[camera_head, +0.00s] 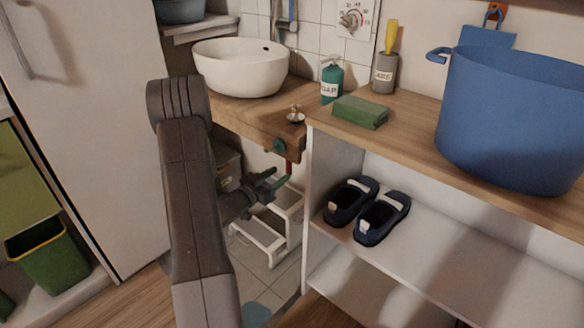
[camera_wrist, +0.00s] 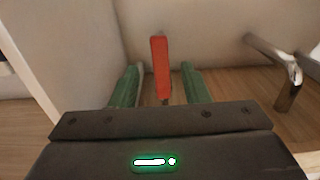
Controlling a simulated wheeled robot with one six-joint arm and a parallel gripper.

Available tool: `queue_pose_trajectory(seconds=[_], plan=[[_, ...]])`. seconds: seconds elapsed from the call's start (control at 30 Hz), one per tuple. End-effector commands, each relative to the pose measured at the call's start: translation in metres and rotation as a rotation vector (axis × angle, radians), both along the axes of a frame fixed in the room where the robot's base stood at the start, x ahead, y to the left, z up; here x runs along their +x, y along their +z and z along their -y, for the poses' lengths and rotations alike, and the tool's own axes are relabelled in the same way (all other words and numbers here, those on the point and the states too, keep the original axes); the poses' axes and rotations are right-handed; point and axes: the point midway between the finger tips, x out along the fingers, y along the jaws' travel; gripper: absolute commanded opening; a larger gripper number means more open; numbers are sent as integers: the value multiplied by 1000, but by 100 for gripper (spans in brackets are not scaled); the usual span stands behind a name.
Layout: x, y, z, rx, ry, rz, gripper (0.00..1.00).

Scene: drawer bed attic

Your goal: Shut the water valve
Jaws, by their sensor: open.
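The water valve's red handle (camera_wrist: 160,65) stands upright between the two green fingers of my gripper (camera_wrist: 161,72) in the wrist view. My gripper is open, with a gap between the handle and each finger. The handle's lower end is hidden behind the gripper body. In the head view my gripper (camera_head: 277,179) reaches under the wooden counter beside the sink, and a bit of the red handle (camera_head: 289,167) shows at its tips. The valve body is hidden.
A white basin (camera_head: 240,68) sits on the counter above. A white step stool (camera_head: 262,240) stands below my gripper. A white shelf with dark shoes (camera_head: 382,217) is close on the right. A bent metal pipe (camera_wrist: 286,75) is right of the handle.

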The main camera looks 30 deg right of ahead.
Motion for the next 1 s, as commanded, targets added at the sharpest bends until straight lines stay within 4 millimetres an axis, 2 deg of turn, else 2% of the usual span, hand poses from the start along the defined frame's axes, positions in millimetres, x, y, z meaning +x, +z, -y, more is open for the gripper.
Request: queue_pose_trajectory(seconds=[0.03,0.2,0.4,0.8,0.83,1.0], plan=[[4,-3,12,0,-4,3,42],[17,-2,43,1,-2,3,42],[28,-1,67,1,0,2,42],[31,0,74,1,2,0,42],[31,0,74,1,2,0,40],[31,0,74,1,2,0,6]])
